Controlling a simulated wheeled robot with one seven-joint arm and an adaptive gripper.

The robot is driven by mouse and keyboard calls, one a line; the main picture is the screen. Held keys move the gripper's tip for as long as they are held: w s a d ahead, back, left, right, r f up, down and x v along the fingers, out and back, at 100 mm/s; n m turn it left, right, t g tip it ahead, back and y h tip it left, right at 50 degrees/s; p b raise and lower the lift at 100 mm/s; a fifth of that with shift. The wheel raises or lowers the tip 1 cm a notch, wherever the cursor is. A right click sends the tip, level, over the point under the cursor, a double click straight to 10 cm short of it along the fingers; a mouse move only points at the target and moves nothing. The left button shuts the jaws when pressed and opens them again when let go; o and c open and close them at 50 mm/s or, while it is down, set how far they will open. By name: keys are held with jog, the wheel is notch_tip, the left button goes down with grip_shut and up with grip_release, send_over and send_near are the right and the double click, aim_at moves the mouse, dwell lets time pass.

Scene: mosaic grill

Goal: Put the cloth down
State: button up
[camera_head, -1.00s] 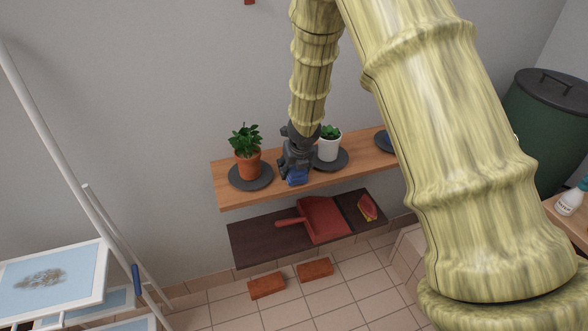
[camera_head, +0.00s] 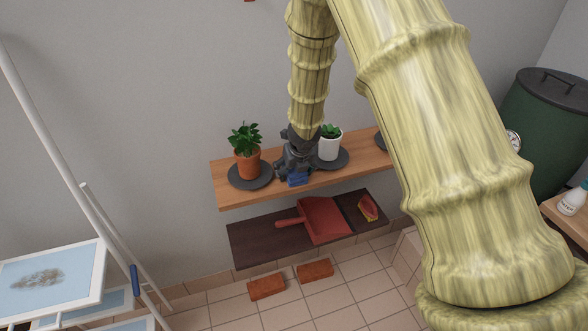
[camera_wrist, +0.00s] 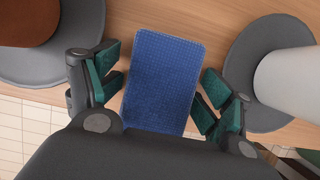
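The blue cloth (camera_wrist: 163,72) is a flat, textured rectangle lying on the upper wooden shelf (camera_wrist: 215,18), between a terracotta pot and a white pot. In the head view the cloth (camera_head: 298,180) shows at the shelf's front part, under my gripper (camera_head: 294,168). In the wrist view my gripper (camera_wrist: 158,88) is open, with its green finger pads on either side of the cloth. A gap shows on the left side; the right pads are close to the cloth's edge. The cloth's near end is hidden by my gripper body.
A potted plant (camera_head: 247,155) on a dark saucer stands left of my gripper, and a white pot (camera_head: 329,147) on a saucer stands right. Below, a lower shelf (camera_head: 262,240) holds a red dustpan (camera_head: 324,220) and a brush (camera_head: 368,208). Bricks lie on the floor.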

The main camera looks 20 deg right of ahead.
jog(key=shift+r, duration=0.15)
